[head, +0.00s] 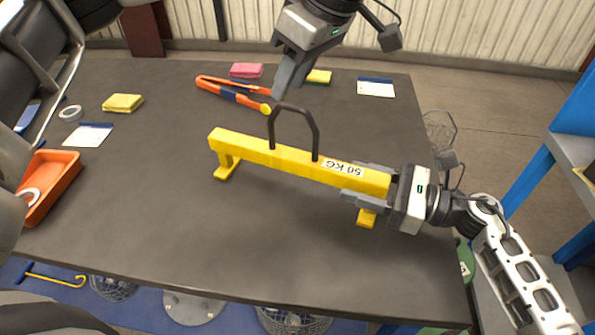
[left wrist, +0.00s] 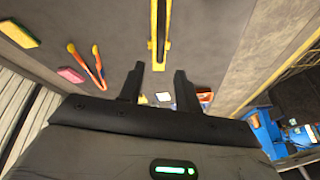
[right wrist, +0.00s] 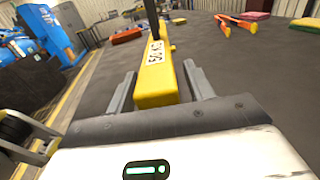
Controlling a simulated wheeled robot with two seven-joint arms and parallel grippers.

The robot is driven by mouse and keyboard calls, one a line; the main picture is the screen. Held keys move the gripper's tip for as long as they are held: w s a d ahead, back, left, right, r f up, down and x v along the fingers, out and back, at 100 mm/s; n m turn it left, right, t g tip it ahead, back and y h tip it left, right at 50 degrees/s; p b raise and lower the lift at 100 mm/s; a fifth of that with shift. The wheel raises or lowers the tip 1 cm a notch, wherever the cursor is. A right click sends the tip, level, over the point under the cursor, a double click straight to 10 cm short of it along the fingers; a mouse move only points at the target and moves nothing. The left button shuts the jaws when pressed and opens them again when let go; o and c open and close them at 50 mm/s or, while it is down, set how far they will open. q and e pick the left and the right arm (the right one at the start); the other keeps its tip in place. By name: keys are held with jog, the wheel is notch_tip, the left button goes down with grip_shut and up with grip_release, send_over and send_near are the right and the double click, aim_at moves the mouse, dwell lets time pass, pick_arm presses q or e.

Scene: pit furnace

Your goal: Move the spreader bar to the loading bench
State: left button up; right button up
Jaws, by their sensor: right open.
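The spreader bar (head: 285,160) is a yellow beam marked 50 KG, with a dark loop handle (head: 292,122) on top and yellow feet. It stands upright on a dark table. My right gripper (head: 367,184) is open, its fingers on either side of the bar's right end. The right wrist view shows the bar (right wrist: 157,85) between the fingers, with a gap at each side. My left gripper (head: 282,82) is above the table's far side, behind the handle. Its fingers are apart and empty in the left wrist view (left wrist: 158,85), with the bar (left wrist: 160,35) beyond them. I cannot tell which surface is the loading bench.
Orange-handled tongs (head: 232,95), pink (head: 246,70) and yellow (head: 123,102) pads, a tape roll (head: 70,113) and an orange tray (head: 50,180) lie on the table. A blue-framed stand (head: 530,180) is at the right. The table's front middle is clear.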

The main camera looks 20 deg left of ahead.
pick_arm(q)
jog(key=v, duration=0.3)
jog(key=shift+d+r, duration=0.1)
jog(key=shift+r, duration=0.3)
pick_arm(e)
jog(key=shift+d, duration=0.15)
jog(key=d, duration=1.1)
jog(key=shift+d, duration=0.4)
